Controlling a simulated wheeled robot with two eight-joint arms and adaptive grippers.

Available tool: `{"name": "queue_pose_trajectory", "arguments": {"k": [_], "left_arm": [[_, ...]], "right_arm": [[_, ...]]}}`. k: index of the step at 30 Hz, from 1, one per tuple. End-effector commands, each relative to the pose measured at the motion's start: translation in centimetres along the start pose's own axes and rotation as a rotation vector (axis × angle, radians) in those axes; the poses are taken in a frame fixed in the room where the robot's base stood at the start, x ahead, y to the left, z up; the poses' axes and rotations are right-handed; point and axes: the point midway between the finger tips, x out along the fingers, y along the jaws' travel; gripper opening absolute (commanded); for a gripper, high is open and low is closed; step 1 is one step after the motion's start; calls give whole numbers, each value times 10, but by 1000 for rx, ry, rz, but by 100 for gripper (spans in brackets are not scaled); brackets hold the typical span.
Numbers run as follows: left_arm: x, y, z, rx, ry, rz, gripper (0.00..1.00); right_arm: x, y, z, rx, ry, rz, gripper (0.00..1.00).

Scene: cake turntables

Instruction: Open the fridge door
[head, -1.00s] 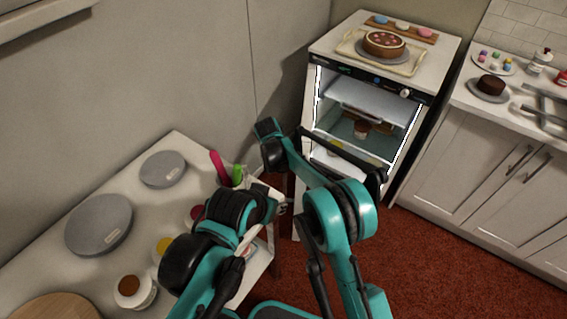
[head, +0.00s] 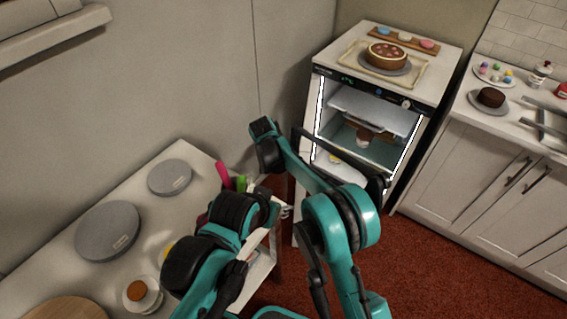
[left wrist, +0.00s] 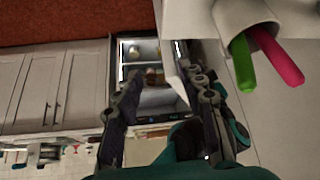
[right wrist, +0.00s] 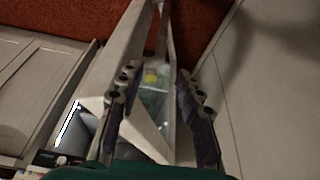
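The fridge (head: 432,100) stands at the back right in the head view, its lit shelves exposed. Its white door is swung out, seen at a steep angle in the left wrist view (left wrist: 178,84) and right wrist view (right wrist: 150,136). My right gripper (right wrist: 158,105) has its fingers spread, with the white door panel showing between them; contact is not clear.
A white counter (head: 130,185) at left holds grey turntables (head: 107,231) and a cup of pink and green tools (left wrist: 245,20). A cake (head: 386,56) stands on the fridge. Cabinets (head: 480,165) are at right. Red floor (head: 425,270) lies clear in front of them.

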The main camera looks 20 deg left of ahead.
Motion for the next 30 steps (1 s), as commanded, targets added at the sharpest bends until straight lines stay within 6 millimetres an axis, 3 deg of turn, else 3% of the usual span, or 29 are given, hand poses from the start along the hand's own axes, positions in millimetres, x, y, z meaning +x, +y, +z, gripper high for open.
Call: {"name": "queue_pose_trajectory", "arguments": {"k": [9, 21, 22, 26, 30], "left_arm": [[-11, 0, -8, 0, 0, 0, 40], [-11, 0, -8, 0, 0, 0, 40], [-11, 0, -8, 0, 0, 0, 37], [-12, 1, -13, 18, -9, 0, 3], [-13, 3, -39, 106, -52, -1, 0]], "right_arm": [[-24, -5, -1, -1, -1, 0, 36], [-25, -5, 0, 0, -1, 0, 36], [-25, -5, 0, 0, -1, 0, 36], [-32, 2, -6, 0, -1, -2, 36], [-62, 37, -32, -11, -1, -16, 36]]}}
